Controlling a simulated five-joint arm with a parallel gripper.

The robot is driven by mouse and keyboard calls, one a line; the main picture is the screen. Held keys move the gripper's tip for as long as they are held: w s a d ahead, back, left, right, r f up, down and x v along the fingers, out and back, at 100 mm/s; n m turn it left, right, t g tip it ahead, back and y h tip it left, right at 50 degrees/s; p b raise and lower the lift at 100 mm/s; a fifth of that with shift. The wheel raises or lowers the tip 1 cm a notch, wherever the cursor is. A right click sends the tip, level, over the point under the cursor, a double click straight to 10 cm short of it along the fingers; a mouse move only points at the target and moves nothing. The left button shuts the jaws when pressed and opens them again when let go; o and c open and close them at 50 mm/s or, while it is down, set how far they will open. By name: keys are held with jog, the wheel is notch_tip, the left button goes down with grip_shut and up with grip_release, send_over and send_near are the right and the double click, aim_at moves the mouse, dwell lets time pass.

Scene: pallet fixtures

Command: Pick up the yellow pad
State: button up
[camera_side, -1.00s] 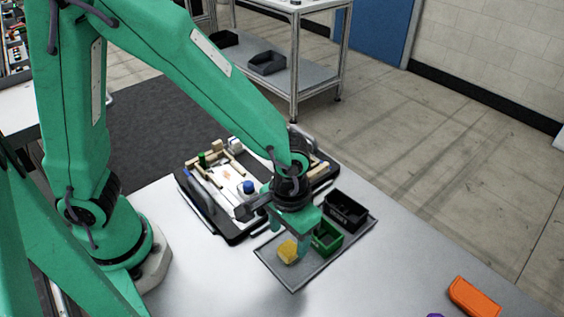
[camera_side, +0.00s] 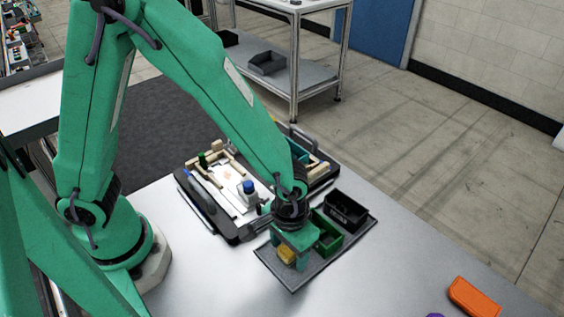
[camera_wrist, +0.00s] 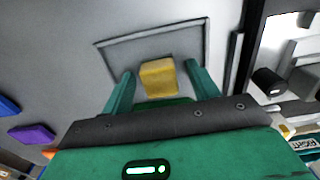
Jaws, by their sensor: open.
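The yellow pad (camera_side: 287,254) lies on the grey tray (camera_side: 292,282) in the side view. It also shows in the wrist view (camera_wrist: 158,78), between the two green fingers of my gripper (camera_wrist: 158,85). My gripper (camera_side: 287,258) is open, its fingers on either side of the pad, with a visible gap on each side in the wrist view. The fingers partly hide the pad in the side view. I cannot tell whether the fingertips touch the tray.
A green bin (camera_side: 326,240) and a black bin (camera_side: 346,211) stand on the tray, close to my gripper. A black-edged fixture board (camera_side: 222,228) with a blue-capped bottle (camera_side: 248,190) lies behind.

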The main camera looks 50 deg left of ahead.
jog(key=c, duration=1.1)
jog(key=shift+o, duration=0.2)
jog(key=shift+r, duration=0.25)
jog(key=shift+r, duration=0.85)
notch_tip(320, 180, up, 2)
jog(key=s+d+r, duration=0.4)
jog(key=s+r, duration=0.3)
jog(key=s, duration=0.3)
jog(key=shift+s+d, duration=0.2)
jog(key=shift+s, duration=0.2)
